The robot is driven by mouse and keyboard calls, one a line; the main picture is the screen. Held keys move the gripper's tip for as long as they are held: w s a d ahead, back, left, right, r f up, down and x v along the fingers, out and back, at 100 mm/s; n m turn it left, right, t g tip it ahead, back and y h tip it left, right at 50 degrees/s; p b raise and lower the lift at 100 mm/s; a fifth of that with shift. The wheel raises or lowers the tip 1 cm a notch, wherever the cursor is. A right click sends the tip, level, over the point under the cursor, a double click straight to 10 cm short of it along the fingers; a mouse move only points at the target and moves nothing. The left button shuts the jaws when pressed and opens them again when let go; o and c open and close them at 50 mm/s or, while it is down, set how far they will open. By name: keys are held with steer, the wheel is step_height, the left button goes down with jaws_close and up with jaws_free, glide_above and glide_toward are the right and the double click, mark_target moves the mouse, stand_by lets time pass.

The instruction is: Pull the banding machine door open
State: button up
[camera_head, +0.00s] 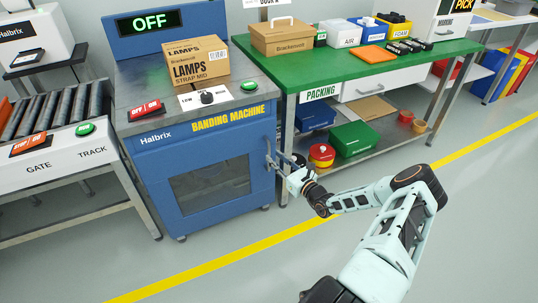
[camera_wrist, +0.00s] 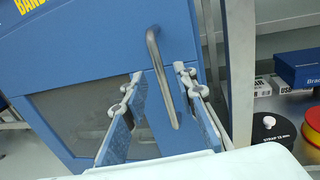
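The blue banding machine (camera_head: 197,130) has a blue door with a dark window (camera_head: 212,186), and the door looks closed. Its grey bar handle (camera_head: 269,152) is at the door's right edge. In the wrist view the handle (camera_wrist: 154,50) stands between the two fingers of my gripper (camera_wrist: 159,75). The fingers are apart, with a visible gap on each side of the bar. In the head view my gripper (camera_head: 281,163) is at the handle from the right, and its fingertips are small and partly overlap the handle.
A lamps box (camera_head: 195,62) and a red off/on switch (camera_head: 145,110) are on the machine top; its display (camera_head: 149,21) reads OFF. The green packing table (camera_head: 360,70) stands close on the right. A roller track (camera_head: 60,110) is on the left. The floor in front is clear.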

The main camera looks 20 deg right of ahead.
steer(key=b+x, duration=0.1)
steer(key=x, duration=0.3)
steer(key=shift+w+a, duration=0.1)
steer(key=shift+w, duration=0.3)
jaws_close()
